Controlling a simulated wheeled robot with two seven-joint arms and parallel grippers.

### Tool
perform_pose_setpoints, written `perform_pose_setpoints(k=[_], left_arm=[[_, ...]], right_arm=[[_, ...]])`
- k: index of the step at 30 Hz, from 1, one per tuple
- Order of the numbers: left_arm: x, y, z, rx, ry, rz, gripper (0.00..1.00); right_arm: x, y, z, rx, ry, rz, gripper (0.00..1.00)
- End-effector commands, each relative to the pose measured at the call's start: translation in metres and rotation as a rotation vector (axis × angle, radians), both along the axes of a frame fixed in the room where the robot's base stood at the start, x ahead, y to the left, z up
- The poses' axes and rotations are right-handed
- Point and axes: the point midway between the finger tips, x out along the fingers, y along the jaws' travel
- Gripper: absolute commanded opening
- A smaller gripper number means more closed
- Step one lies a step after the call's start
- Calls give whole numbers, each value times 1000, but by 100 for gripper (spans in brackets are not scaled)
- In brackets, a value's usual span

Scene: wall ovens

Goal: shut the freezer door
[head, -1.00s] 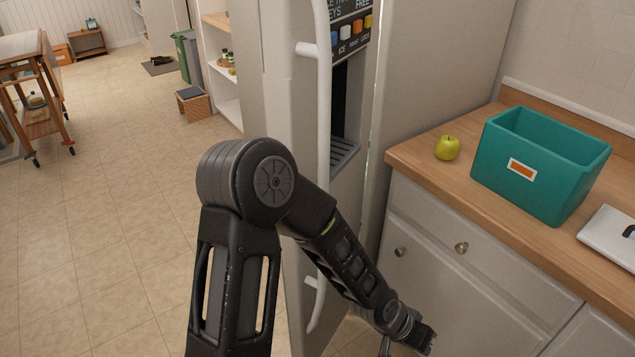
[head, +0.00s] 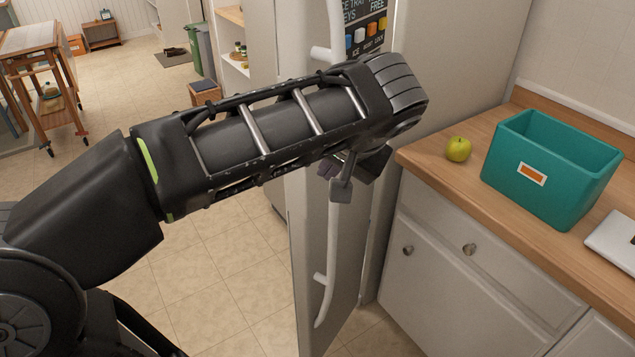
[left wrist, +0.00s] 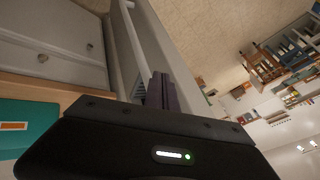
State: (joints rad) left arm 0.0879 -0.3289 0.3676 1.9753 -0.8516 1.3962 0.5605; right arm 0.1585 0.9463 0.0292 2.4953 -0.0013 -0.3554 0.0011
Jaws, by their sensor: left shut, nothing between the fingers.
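The freezer door (head: 312,240) is a tall pale grey panel standing out toward me at an angle, seen obliquely, apparently open. My left arm crosses in front and hides the door's middle. My left gripper (head: 338,180) points down beside the handle, shut and empty; contact cannot be told. In the left wrist view its closed fingers (left wrist: 161,92) are beside the door (left wrist: 150,42) and handle (left wrist: 117,60). My right gripper is not in view.
A wooden counter (head: 424,160) over pale cabinets (head: 440,270) stands right of the door, with a green apple (head: 458,149) and a teal bin (head: 550,170). The tiled floor (head: 235,270) left of the door is clear. A wooden cart (head: 45,65) stands far left.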

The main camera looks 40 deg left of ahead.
Motion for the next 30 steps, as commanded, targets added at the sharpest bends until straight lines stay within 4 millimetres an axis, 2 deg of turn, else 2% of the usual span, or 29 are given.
perform_pose_setpoints(k=[11,24,30], left_arm=[[4,6,-10,-2,3,-1,0],[25,40,-65,-3,6,-2,0],[32,50,-80,-2,3,-4,0]], right_arm=[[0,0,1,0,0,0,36],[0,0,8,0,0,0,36],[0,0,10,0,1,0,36]])
